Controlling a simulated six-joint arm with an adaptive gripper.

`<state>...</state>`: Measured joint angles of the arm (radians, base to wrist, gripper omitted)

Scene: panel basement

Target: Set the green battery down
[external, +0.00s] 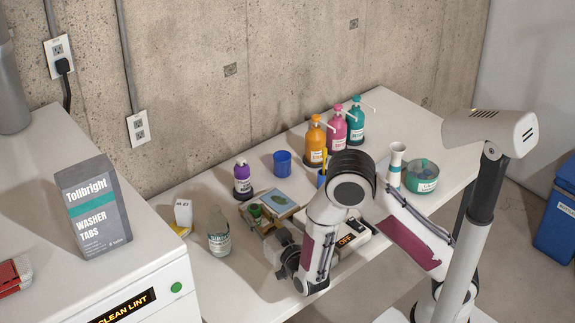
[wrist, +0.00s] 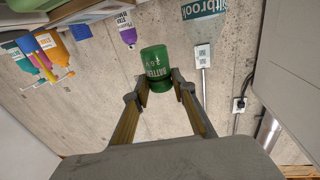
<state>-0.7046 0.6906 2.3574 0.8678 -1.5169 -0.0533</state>
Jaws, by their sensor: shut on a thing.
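The green battery (wrist: 156,62) is between the two fingertips of my gripper (wrist: 160,84) in the wrist view, with pale lettering on its side. My gripper is shut on it. In the external view, the battery shows as a small green shape (external: 254,211) at the tips of my gripper (external: 256,222), in front of a picture-topped item. The height of the battery above the white table (external: 225,290) is hard to tell.
A purple bottle (external: 242,180), a blue cup (external: 282,164) and a labelled jar (external: 219,235) stand around my gripper. Orange (external: 315,142), pink (external: 337,132) and teal (external: 356,124) pump bottles stand farther back. A picture-topped item (external: 283,203) lies just behind. The front-left table is bare.

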